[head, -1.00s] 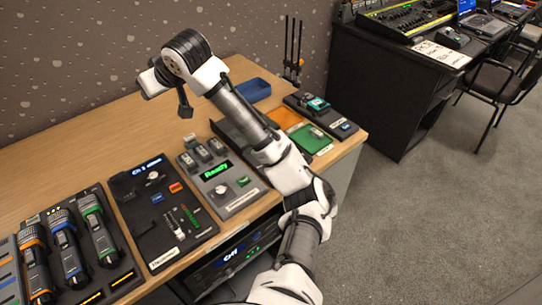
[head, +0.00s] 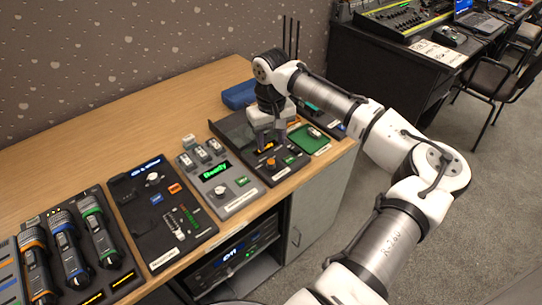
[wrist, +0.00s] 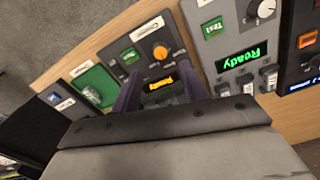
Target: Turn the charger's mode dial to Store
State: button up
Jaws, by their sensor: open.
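The dark charger panel (head: 250,158) stands near the front edge of the wooden desk, right of the grey panel. Its orange mode dial (head: 270,163) also shows in the wrist view (wrist: 160,52), with a green button (wrist: 129,56) beside it and a lit amber display (wrist: 159,83). The dial's markings are too small to read. My gripper (head: 268,140) points down over the charger, open and empty. In the wrist view its two dark fingers (wrist: 161,88) stand either side of the amber display, and the dial lies beyond them, untouched.
The grey panel (head: 222,186) with a green "Ready" display stands directly left of the charger. A green tray (head: 312,138) lies to its right, and a blue bin (head: 238,95) stands behind. Tall dark rods (head: 291,40) rise at the back.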

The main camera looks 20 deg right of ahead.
aim_at(271, 161)
notch_tip(271, 161, down, 8)
jog(key=shift+r+p, duration=0.2)
jog(key=shift+p, duration=0.25)
jog(key=shift+c, duration=0.4)
grip_shut()
